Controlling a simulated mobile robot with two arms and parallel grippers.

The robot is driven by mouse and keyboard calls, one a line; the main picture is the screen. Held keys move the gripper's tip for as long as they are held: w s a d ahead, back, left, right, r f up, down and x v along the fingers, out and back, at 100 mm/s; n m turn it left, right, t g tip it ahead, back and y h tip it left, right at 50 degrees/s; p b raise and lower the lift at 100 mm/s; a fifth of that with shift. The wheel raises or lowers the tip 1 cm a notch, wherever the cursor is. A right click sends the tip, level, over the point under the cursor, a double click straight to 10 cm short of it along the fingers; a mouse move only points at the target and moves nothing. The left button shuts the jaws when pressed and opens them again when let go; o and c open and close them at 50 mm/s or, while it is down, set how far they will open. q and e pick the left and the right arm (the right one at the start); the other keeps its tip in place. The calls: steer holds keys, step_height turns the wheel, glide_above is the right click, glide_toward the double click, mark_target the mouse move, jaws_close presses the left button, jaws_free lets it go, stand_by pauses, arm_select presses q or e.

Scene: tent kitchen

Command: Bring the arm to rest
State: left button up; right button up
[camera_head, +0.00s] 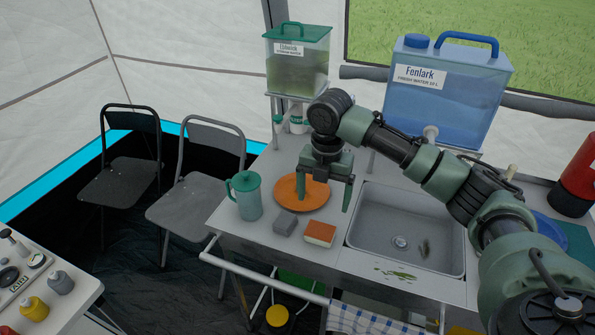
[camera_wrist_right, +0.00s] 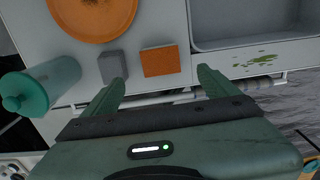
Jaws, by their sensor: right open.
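My right gripper (camera_head: 323,192) is open and empty, pointing down above the counter near the orange plate (camera_head: 290,197) and the sink. In the right wrist view its two fingers (camera_wrist_right: 160,88) stand wide apart, with an orange-topped sponge (camera_wrist_right: 162,61) and a grey block (camera_wrist_right: 112,66) showing beyond them. The sponge and the block lie on the counter in front of the plate, apart from the fingers as far as I can see. My right arm (camera_head: 400,148) reaches over the sink from the right. My left gripper is not in view.
A green-lidded pitcher (camera_head: 248,202) stands left of the plate. The sink (camera_head: 400,244) holds a small dark green thing; green scraps lie on its front edge. A blue water tank (camera_head: 445,100) and a green-lidded tank (camera_head: 297,70) stand behind. Two folding chairs (camera_head: 200,203) are at left.

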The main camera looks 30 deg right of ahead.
steer(key=shift+f, duration=0.1)
steer(key=s+a+f+m, duration=0.3)
steer(key=s+a+f, duration=0.2)
steer(key=a+f, duration=0.45)
steer(key=s+a+f+m+t+y, duration=0.1)
steer(key=s+a+f+m+t, duration=0.2)
steer(key=s+m, duration=0.4)
steer(key=s+a+f+m+y, duration=0.1)
steer(key=s+a+f+m, duration=0.1)
steer(key=s+a+m, duration=0.4)
steer(key=s+d+m+h, duration=0.2)
steer(key=s+d+m, duration=0.4)
steer(key=s+m, duration=0.2)
step_height(320, 180, down, 26)
steer(key=s, duration=0.1)
steer(key=s+d+f+g, duration=0.1)
steer(key=s+d+f, duration=0.2)
steer(key=s+f, duration=1.3)
steer(key=shift+s+g, duration=0.15)
steer(key=shift+g, duration=0.25)
